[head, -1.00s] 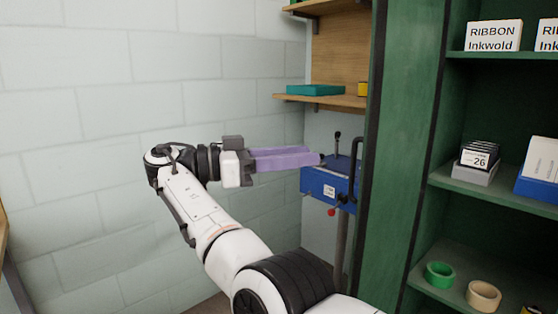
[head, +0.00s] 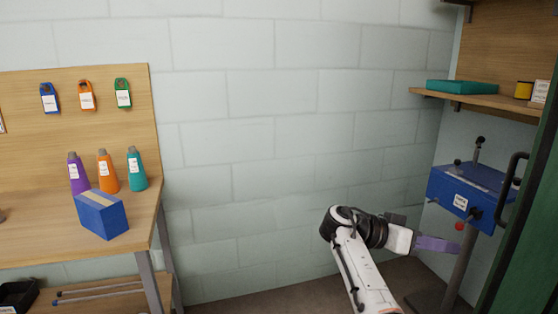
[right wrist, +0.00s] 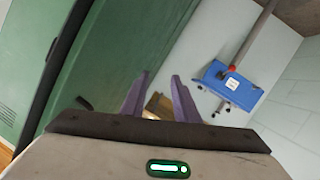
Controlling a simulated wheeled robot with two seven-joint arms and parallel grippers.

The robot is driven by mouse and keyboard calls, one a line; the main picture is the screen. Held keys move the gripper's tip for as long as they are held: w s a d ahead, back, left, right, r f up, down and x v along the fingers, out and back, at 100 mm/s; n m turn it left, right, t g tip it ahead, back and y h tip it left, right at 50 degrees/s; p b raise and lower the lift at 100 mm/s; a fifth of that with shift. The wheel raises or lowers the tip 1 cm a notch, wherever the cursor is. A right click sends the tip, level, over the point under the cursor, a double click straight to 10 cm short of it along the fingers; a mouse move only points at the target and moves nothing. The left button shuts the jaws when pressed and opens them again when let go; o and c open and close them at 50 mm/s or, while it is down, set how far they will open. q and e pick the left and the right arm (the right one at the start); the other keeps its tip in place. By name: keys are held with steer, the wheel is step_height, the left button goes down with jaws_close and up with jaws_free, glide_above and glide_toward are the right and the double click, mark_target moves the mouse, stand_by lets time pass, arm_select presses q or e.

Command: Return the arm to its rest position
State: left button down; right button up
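My right arm comes in from the bottom of the head view, bent at a black joint. Its right gripper (head: 458,247) points right, below and in front of the blue machine on a post (head: 465,192). In the right wrist view, the two purple fingers of the right gripper (right wrist: 160,76) stand apart with nothing held between them. The blue machine (right wrist: 230,84) also shows there, tilted and apart from the fingers. My left gripper is in neither view.
A green cabinet (head: 532,230) edges the right side. A wall shelf (head: 480,102) holds a teal box (head: 462,87). The wall between is bare.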

steer(key=s+f+n+t+y+p, duration=0.25)
steer(key=s+f+n, duration=0.2)
steer(key=f, duration=0.85)
steer(key=s+f+n+t+y+p, duration=0.15)
steer(key=s+f+n+y, duration=0.3)
steer(key=f, duration=0.95)
steer(key=s+a+f+n+t+y, duration=0.2)
steer(key=s+a+f+n+y, duration=0.3)
steer(key=s+a, duration=0.35)
steer(key=s+a+r+t+y+p, duration=0.1)
steer(key=s+a+r+y, duration=0.1)
steer(key=s+a, duration=0.3)
steer(key=s+a+r+n+t+y+p, duration=0.1)
steer(key=s+a+r+y, duration=0.1)
steer(key=s+a, duration=0.4)
steer(key=s+y, duration=0.1)
steer(key=s, duration=0.2)
steer(key=shift+r, duration=0.3)
steer(key=shift+y, duration=0.3)
